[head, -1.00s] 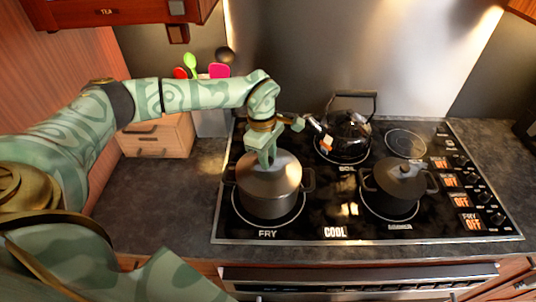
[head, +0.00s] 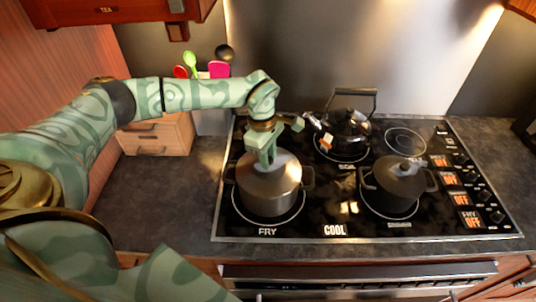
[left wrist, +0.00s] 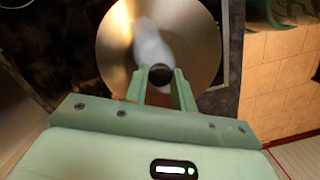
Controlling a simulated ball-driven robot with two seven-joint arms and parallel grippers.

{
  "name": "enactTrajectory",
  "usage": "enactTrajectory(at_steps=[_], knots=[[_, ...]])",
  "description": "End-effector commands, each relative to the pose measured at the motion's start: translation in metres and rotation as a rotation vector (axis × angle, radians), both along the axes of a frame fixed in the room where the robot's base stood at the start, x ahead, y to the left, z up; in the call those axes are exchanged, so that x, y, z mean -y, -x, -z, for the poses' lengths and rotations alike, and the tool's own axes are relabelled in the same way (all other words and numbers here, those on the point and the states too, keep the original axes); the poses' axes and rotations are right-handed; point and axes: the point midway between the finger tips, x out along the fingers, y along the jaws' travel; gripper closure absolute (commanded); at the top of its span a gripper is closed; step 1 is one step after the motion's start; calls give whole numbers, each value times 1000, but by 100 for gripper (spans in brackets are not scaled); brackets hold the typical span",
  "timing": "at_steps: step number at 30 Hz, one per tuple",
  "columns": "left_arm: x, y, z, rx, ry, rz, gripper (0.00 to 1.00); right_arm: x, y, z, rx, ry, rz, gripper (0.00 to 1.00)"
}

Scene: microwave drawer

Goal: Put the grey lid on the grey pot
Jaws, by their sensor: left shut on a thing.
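The grey pot (head: 268,203) stands on the front left burner of the stove, with a handle on each side. The grey lid (head: 286,172) lies over the pot's mouth, and I see no clear gap between lid and rim in the head view. My left gripper (head: 266,160) reaches down from above and is shut on the lid's knob. In the left wrist view, the fingers (left wrist: 160,85) close around the dark knob (left wrist: 160,73) at the middle of the round, shiny lid (left wrist: 195,45). My right gripper is not in view.
A darker lidded pot (head: 393,190) stands on the front right burner. A black kettle (head: 345,130) stands behind, on a rear burner. The rear right burner (head: 405,142) is bare. A wooden drawer box (head: 157,138) and a utensil holder (head: 213,120) stand left of the stove.

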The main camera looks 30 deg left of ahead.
Motion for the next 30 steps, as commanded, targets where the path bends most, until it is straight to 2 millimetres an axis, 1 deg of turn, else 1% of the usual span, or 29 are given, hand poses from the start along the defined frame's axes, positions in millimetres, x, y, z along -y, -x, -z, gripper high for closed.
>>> enactTrajectory(at_steps=[14,15,17,18,23,24,26,27,30], knots=[[0,0,2,0,0,0,100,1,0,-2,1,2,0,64],[0,0,2,0,0,0,72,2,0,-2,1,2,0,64],[0,0,2,0,0,0,55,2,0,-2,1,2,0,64],[0,0,2,0,0,0,49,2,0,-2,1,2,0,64],[0,0,2,0,0,0,49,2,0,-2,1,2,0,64],[0,0,3,-1,0,0,46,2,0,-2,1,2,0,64],[0,0,3,-1,0,0,29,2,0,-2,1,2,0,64],[0,0,3,-1,0,0,27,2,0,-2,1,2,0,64],[0,0,3,-1,0,0,27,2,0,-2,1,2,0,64]])
